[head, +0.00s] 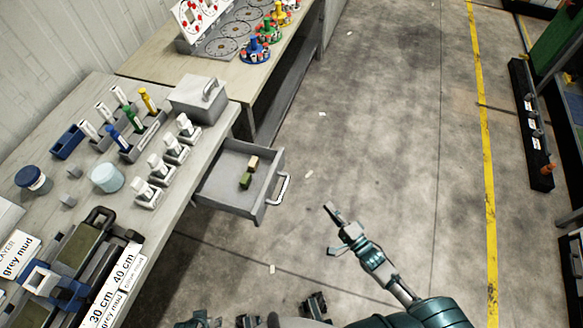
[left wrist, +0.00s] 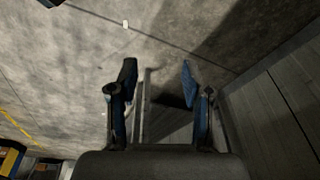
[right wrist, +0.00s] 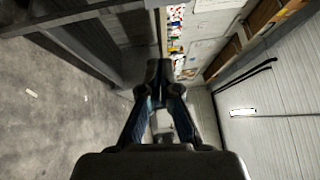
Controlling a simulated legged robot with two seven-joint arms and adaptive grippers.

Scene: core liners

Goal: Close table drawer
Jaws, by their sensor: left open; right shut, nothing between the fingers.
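The table drawer (head: 238,183) is pulled out from the right side of the grey table (head: 225,120). A handle (head: 279,188) is on its front face. In the head view only dark parts show at the bottom edge.
A wooden table (head: 215,68) stands behind. Open concrete floor (head: 400,130) lies to the right of the drawer.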

